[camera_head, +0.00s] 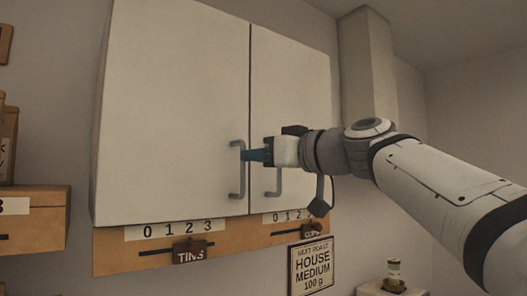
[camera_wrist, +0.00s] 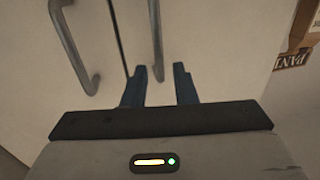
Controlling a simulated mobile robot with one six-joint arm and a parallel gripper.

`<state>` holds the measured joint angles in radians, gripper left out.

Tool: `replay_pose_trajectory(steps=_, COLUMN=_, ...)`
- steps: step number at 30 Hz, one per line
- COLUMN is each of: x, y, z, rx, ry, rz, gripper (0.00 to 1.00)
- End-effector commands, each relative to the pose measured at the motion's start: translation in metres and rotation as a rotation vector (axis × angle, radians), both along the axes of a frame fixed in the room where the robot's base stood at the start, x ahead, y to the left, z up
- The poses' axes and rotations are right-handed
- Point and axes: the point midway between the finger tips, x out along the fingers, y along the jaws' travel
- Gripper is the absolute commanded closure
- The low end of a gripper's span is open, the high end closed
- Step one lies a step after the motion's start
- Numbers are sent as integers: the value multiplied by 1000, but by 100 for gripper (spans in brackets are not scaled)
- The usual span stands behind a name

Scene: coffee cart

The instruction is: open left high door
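The left high door (camera_head: 170,110) is a pale cabinet door, shut. Its grey bar handle (camera_head: 234,180) is upright near its right edge. My gripper (camera_head: 246,155) comes in from the right, its blue fingertips right at that handle in the head view. In the wrist view, which looks turned over, my gripper (camera_wrist: 160,72) is open, with a gap between its two blue fingers. The left door's handle (camera_wrist: 157,40) lines up with this gap. I cannot tell whether the fingers touch it.
The right door (camera_head: 290,90) is shut, with its own handle (camera_head: 279,181) close by; it also shows in the wrist view (camera_wrist: 75,45). A wooden strip (camera_head: 112,262) with number scales runs below the doors. A wooden box (camera_head: 40,235) stands at the left.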

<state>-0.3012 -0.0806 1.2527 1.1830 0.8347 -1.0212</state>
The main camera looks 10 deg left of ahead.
Motion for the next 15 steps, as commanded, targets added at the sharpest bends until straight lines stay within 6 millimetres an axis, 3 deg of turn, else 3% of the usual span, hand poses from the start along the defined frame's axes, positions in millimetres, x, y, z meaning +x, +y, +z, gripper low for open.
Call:
replay_pose_trajectory(steps=6, x=17, y=30, z=3, rx=-2, ry=3, rz=3, gripper=75)
replay_pose_trajectory(steps=15, x=24, y=43, z=0, rx=-1, ry=3, rz=0, gripper=75)
